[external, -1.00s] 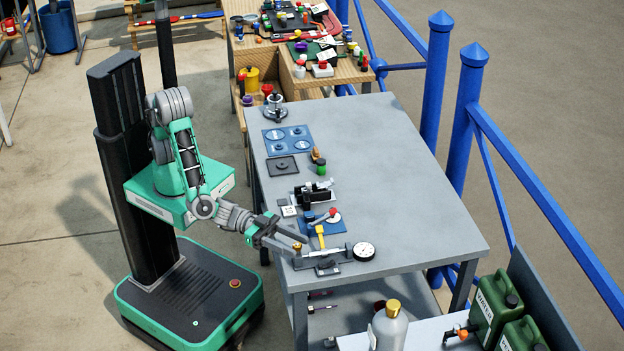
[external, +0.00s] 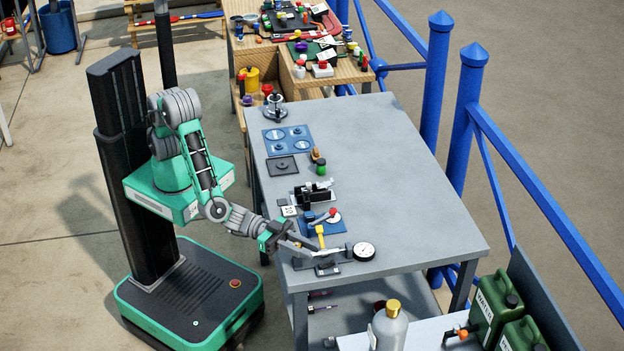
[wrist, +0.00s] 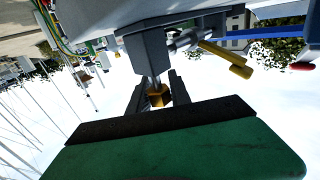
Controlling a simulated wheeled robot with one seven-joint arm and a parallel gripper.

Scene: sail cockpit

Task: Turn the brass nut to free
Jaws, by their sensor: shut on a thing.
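The brass nut (wrist: 157,97) is a small gold piece on a grey metal stem in the wrist view. My gripper (wrist: 160,90) has its two dark fingers on either side of the nut and is shut on it. In the external view my gripper (external: 303,245) reaches over the near left edge of the grey table (external: 420,220), at the metal fitting (external: 330,254). The nut is hidden behind the fingers there. I cannot tell how far it has turned.
A yellow lever (external: 320,236) rises close beside my fingers; it also shows in the wrist view (wrist: 228,58). A round white gauge (external: 364,250) is at the fitting's right end. A black device (external: 315,194) stands farther back. The table's right side is clear.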

